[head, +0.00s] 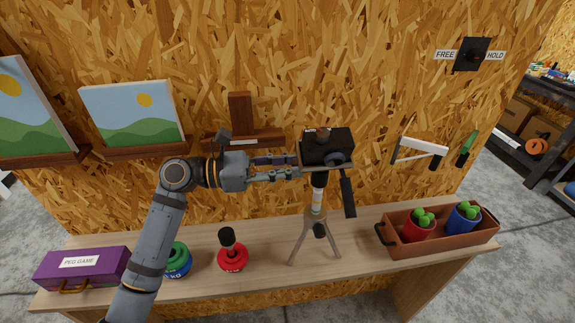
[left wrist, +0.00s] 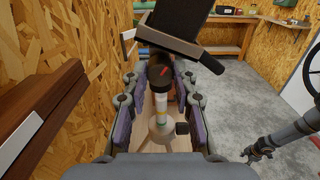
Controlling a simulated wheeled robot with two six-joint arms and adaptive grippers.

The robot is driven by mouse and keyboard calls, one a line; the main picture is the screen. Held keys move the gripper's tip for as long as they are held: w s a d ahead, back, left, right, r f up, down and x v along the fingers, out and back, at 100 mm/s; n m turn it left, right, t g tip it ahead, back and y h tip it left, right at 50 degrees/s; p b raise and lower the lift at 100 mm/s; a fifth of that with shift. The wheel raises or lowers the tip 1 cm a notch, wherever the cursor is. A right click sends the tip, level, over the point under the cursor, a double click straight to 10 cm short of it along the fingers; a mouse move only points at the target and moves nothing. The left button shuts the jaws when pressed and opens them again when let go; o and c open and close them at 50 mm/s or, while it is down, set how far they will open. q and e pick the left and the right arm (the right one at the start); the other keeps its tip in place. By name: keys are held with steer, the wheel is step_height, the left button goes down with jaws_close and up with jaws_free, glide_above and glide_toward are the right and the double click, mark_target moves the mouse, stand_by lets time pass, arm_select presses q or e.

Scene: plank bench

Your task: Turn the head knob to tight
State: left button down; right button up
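A tripod (head: 317,222) stands on the bench with a black camera (head: 327,147) on its tilted head plate; a black handle (head: 348,196) hangs at the right. In the left wrist view the black head knob (left wrist: 159,84) with a red mark sits below the plate (left wrist: 186,49), above the banded white column (left wrist: 161,108). My left gripper (head: 297,167) is beside the tripod head, fingers pointing right. In the left wrist view its fingers (left wrist: 159,76) stand apart on both sides of the knob, with gaps. A grey jointed part, seemingly my right arm, shows lower right; its gripper is small and unclear.
On the bench are a purple peg game box (head: 84,268), a green-blue weight (head: 178,261), a red weight (head: 232,256) and a brown tray (head: 437,237) with two cups. A FREE/HOLD switch (head: 470,54) and pictures are on the wall. A dark wooden shelf (head: 245,138) is behind my gripper.

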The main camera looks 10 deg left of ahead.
arm_select(q)
steer(key=shift+m, duration=0.3)
steer(key=shift+m+b, duration=0.4)
steer(key=shift+m, duration=2.7)
steer(key=c, duration=1.3)
jaws_free()
steer(key=shift+c, duration=0.2)
